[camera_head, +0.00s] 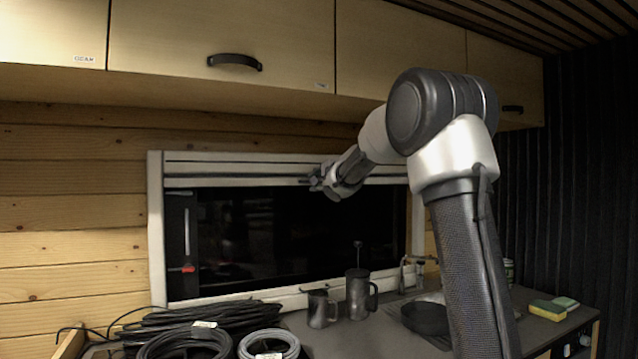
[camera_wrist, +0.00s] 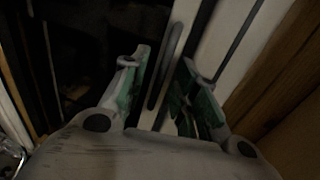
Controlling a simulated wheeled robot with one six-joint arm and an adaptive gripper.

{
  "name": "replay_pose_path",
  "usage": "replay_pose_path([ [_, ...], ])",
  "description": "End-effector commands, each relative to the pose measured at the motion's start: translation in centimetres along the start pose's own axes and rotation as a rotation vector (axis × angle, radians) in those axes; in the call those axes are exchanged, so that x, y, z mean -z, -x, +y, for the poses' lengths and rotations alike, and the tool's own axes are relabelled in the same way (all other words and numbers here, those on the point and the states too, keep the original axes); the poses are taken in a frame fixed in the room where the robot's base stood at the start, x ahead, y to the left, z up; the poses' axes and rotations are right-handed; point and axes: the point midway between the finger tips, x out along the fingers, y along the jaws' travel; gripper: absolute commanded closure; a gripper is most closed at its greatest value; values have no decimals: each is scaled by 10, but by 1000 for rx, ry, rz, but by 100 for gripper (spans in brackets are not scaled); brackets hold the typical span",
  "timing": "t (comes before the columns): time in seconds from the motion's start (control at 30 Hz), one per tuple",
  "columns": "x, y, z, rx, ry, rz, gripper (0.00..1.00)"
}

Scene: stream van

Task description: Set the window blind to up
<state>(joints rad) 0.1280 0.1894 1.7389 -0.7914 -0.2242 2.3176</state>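The window blind (camera_head: 240,170) is a pale slatted band across the top of the window, bunched near the upper frame. The dark pane (camera_head: 290,235) below it is uncovered. My gripper (camera_head: 318,181) is at the blind's lower edge, right of the middle. In the wrist view, the two fingers of my gripper (camera_wrist: 164,78) stand apart on either side of a narrow grey bar (camera_wrist: 166,58) that runs along the pale blind edge. I cannot tell whether either finger touches the bar. In the head view, the wrist hides part of the blind.
Wooden overhead cupboards (camera_head: 230,40) hang above the window. Black cable coils (camera_head: 190,335), a mug (camera_head: 320,310), a French press (camera_head: 358,295) and a dark pan (camera_head: 425,317) stand on the counter below. A red-tipped slider (camera_head: 188,268) is at the window's left side.

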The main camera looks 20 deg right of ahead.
Motion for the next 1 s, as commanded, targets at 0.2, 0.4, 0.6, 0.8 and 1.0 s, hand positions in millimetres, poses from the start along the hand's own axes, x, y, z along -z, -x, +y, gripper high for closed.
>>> replay_pose_path([
  [0.2,0,17,-1,1,-1,1,71],
  [0.4,1,61,-1,1,0,2,71],
  [0.6,1,101,0,1,0,2,71],
  [0.8,0,119,0,1,1,0,71],
  [1.0,0,120,0,0,0,0,71],
])
